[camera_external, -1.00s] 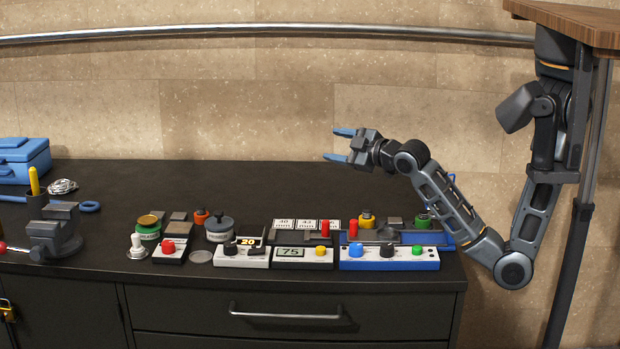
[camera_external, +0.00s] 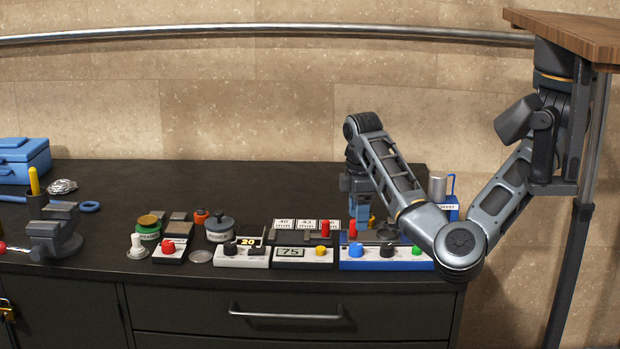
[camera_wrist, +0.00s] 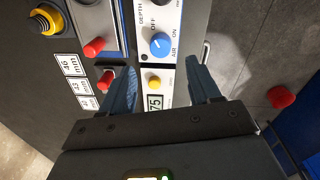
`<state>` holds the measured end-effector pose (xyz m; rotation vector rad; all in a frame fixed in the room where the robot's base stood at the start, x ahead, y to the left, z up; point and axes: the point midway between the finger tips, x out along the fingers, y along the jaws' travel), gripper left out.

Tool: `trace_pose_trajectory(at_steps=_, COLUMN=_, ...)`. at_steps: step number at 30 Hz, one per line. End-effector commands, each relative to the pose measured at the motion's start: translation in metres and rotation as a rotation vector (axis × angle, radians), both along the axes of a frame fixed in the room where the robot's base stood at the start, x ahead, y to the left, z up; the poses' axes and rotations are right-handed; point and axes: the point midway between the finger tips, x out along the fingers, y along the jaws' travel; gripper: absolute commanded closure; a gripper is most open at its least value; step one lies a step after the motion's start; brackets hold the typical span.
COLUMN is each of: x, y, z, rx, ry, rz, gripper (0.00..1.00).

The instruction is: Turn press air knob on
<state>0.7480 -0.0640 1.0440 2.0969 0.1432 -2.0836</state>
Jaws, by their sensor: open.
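The press air knob (camera_wrist: 160,44) is a round blue dial on a white panel, with the labels OFF, ON and AIR around it in the wrist view. Its exact pointer angle is too small to read surely. In the external view the blue knob (camera_external: 356,250) is at the left of the blue-and-white press box (camera_external: 388,265). My gripper (camera_wrist: 160,63) is open and empty, its two blue fingers apart with the knob beyond and between their tips. In the external view my gripper (camera_external: 359,212) points down behind the panel, partly hidden by my arm.
A black knob (camera_external: 387,250) and a green button (camera_external: 417,252) sit right of the blue knob. A red-topped lever (camera_external: 352,228) stands close by. A display box reading 75 (camera_external: 290,253) with a yellow button (camera_external: 322,251) adjoins on the left.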

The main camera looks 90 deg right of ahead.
Motion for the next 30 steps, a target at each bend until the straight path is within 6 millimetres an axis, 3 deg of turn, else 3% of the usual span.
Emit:
trace_pose_trajectory(at_steps=15, x=0.000, y=-0.003, z=-0.067, rx=0.002, ry=0.005, rz=0.001, gripper=0.38)
trace_pose_trajectory(at_steps=28, x=0.000, y=-0.004, z=-0.077, rx=0.003, ry=0.002, rz=0.000, gripper=0.38)
trace_pose_trajectory(at_steps=30, x=0.000, y=-0.004, z=-0.077, rx=0.003, ry=0.002, rz=0.000, gripper=0.45)
